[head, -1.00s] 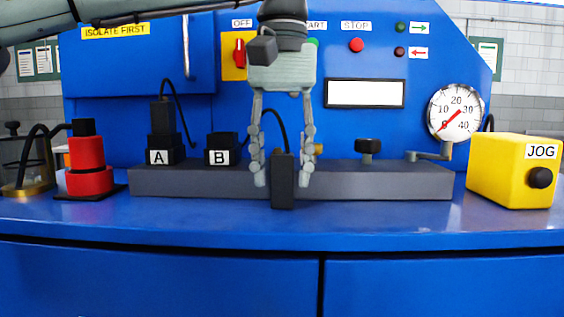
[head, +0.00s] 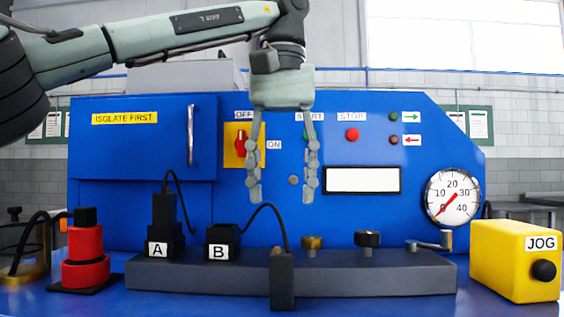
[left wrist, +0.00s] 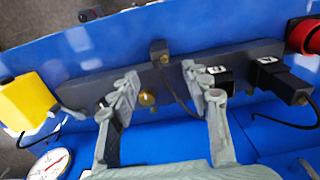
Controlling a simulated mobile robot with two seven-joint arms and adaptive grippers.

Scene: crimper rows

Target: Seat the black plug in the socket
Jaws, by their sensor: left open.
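My left gripper (head: 281,196) is open and empty, fingers pointing down, above the grey bar (head: 385,277). It also shows open in the left wrist view (left wrist: 160,78). A black plug (head: 283,280) stands upright at the bar's front edge, below and clear of the fingertips. It also shows in the left wrist view (left wrist: 159,50). Its cable arcs toward the black socket block B (head: 222,238), whose top carries no plug. Block A (head: 162,243) has another black corded plug (head: 164,210) upright on it. I cannot tell how the front plug meets the bar. My right gripper is not in view.
A brass knob (head: 312,243), a black knob (head: 367,238) and a small crank (head: 430,243) sit along the bar. A red stacked part (head: 84,260) stands left, a yellow JOG box (head: 515,260) right. The blue panel (head: 345,220) rises behind.

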